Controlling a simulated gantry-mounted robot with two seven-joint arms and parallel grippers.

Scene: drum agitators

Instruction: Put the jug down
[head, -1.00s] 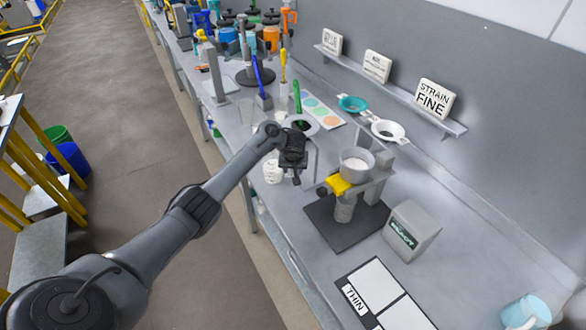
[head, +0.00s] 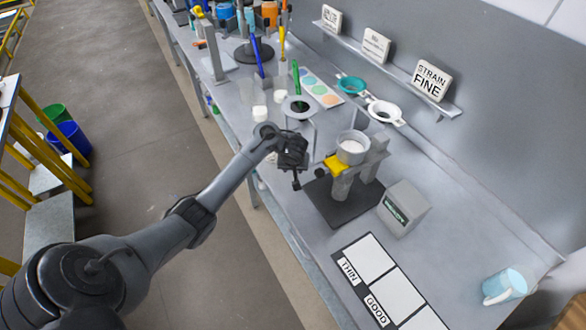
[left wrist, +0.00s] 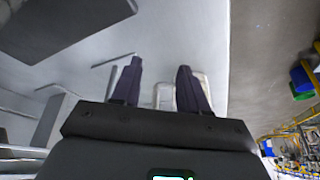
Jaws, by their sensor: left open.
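A light blue jug (head: 505,284) with a pale handle rests on the bench at the lower right of the head view, far from my left gripper. My left gripper (head: 296,183) hangs over the bench's front side, just left of the dark-based stand, and holds nothing. In the left wrist view its two dark fingers (left wrist: 160,88) are apart. A pale object (left wrist: 163,95) shows beyond the gap between them; I cannot tell what it is. My right gripper is not in view.
A dark-based stand (head: 338,208) carries a grey cup (head: 353,147) and a yellow part. A grey box (head: 404,208) sits beside it. A mat with white panels (head: 362,258) lies in front.

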